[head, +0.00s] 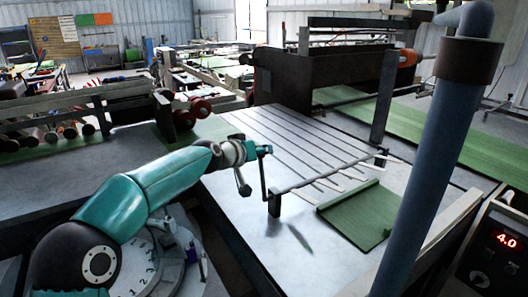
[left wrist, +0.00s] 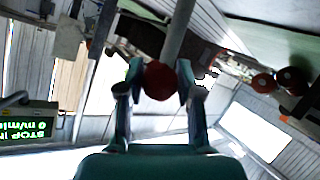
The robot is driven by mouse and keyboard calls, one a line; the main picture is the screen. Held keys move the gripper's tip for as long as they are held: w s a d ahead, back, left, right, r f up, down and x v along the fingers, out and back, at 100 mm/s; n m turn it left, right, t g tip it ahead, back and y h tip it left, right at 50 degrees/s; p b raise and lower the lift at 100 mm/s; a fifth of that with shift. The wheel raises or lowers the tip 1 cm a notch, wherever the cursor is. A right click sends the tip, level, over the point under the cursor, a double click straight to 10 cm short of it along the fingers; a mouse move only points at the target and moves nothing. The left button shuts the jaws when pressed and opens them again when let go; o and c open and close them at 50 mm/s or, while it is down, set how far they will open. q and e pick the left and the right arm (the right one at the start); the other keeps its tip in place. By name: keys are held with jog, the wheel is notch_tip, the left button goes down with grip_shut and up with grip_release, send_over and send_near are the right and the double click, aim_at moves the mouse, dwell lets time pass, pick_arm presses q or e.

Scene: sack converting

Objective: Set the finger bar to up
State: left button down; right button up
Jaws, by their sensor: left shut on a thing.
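The finger bar (head: 330,173) is a thin grey rod across the machine table, with several pale flat fingers (head: 329,185) low along it, close to the table top. At its left end a dark lever (head: 264,182) stands roughly upright. My left gripper (head: 259,150) is at the top of this lever. In the left wrist view my left gripper (left wrist: 159,76) is shut on a round red knob (left wrist: 160,82), one finger on each side. A grey rod (left wrist: 178,35) runs away behind the knob. My right gripper is not in view.
A green sheet (head: 362,215) lies on the table (head: 262,235) right of the bar. A thick blue-grey pipe (head: 435,170) rises at the right, beside a box with a red 4.0 display (head: 507,241). A dark machine housing (head: 315,80) stands behind the slatted bed.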

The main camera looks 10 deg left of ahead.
pick_arm(q)
jog(key=shift+a+r, duration=0.1)
jog(key=shift+a, duration=0.1)
jog(key=c, duration=1.2)
grip_release()
jog(key=o, duration=0.5)
jog(key=shift+w, duration=0.2)
jog(key=shift+c, duration=0.2)
jog(key=shift+s, duration=0.1)
jog(key=v, duration=1.1)
jog(key=shift+s, duration=0.4)
jog(key=shift+a, duration=0.15)
